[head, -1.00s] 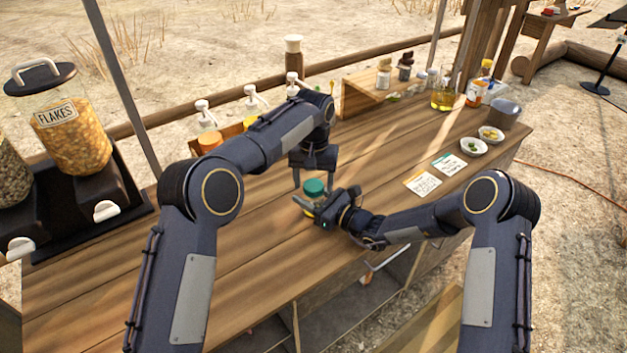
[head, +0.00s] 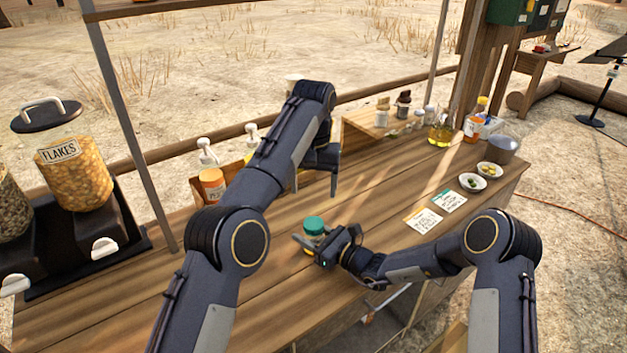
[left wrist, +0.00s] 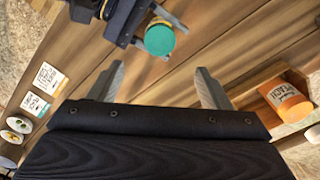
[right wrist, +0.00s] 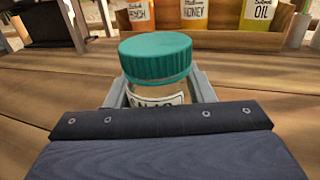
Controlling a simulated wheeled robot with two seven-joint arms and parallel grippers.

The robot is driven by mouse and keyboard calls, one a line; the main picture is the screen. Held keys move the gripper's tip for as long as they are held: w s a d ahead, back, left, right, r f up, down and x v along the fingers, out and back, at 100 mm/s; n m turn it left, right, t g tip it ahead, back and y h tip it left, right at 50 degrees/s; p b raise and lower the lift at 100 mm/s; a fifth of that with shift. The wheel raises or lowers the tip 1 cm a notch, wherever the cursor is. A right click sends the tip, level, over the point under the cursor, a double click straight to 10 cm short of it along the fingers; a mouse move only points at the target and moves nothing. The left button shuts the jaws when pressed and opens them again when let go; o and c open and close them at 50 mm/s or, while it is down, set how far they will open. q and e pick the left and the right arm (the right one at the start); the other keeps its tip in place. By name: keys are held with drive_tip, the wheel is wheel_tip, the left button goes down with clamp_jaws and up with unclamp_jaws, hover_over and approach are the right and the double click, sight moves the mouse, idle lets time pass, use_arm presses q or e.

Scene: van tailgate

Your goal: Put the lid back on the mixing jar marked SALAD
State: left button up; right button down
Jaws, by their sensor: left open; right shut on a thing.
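A small clear jar (right wrist: 150,92) stands on the counter with a teal lid (right wrist: 156,57) on its top. The lid looks level; I cannot tell how tightly it sits. The jar's white label is partly hidden by my right gripper, so its word is not fully readable. My right gripper (right wrist: 160,92) is shut around the jar's body, below the lid; it also shows in the head view (head: 318,243). My left gripper (left wrist: 162,85) is open and empty, above the counter beyond the jar, apart from the lid (left wrist: 160,39).
Pump bottles (head: 211,183) stand in a wooden rack at the back. A FLAKES dispenser (head: 75,170) is at the left. Two cards (head: 423,222), small bowls (head: 473,182), an oil jug (head: 440,133) and a dark pot (head: 503,149) are at the right. The counter around the jar is clear.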

sight(322, 240)
use_arm(q)
drive_tip(key=shift+s+r, duration=0.1)
drive_tip(key=shift+r, duration=0.6)
use_arm(e)
drive_tip(key=c, duration=0.6)
unclamp_jaws()
drive_tip(key=shift+d, duration=0.1)
drive_tip(key=b+v, duration=0.1)
drive_tip(key=v, duration=0.5)
drive_tip(key=shift+d, duration=0.1)
drive_tip(key=shift+v, duration=0.75)
use_arm(q)
drive_tip(key=shift+f, duration=0.75)
use_arm(e)
drive_tip(key=shift+s, duration=0.1)
